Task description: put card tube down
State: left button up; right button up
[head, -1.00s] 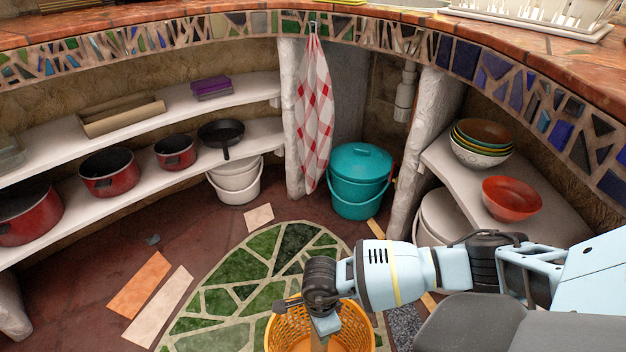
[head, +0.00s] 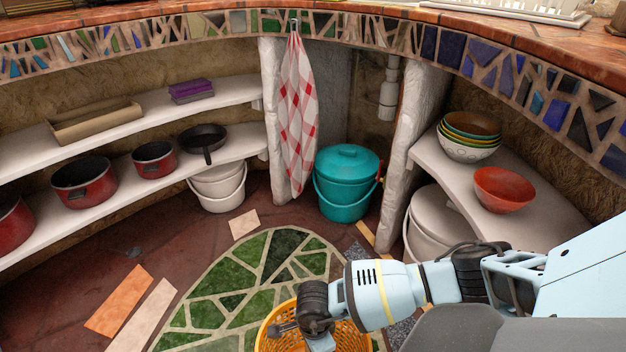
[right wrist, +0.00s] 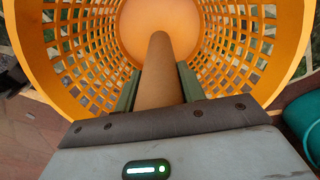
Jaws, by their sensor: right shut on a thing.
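My right gripper (head: 318,343) is at the bottom edge of the head view, over an orange lattice basket (head: 268,332). In the right wrist view the gripper (right wrist: 158,92) is shut on a brown card tube (right wrist: 160,62). The tube points away from the palm into the basket (right wrist: 28,45), whose round floor (right wrist: 158,18) shows beyond its end. I cannot tell whether the tube touches that floor. The tube is not clearly seen in the head view. My left gripper is in neither view.
The basket stands by a green mosaic floor patch (head: 235,272). A teal lidded bucket (head: 347,190) stands behind, and shows at the wrist view's right edge (right wrist: 308,115). Shelves with red pots (head: 84,183) lie left; a shelf with bowls (head: 503,188) is right. Loose tiles (head: 119,300) lie left.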

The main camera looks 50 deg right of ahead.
notch_tip(320, 180, down, 5)
jog(key=shift+r+b, duration=0.15)
jog(key=shift+b, duration=0.9)
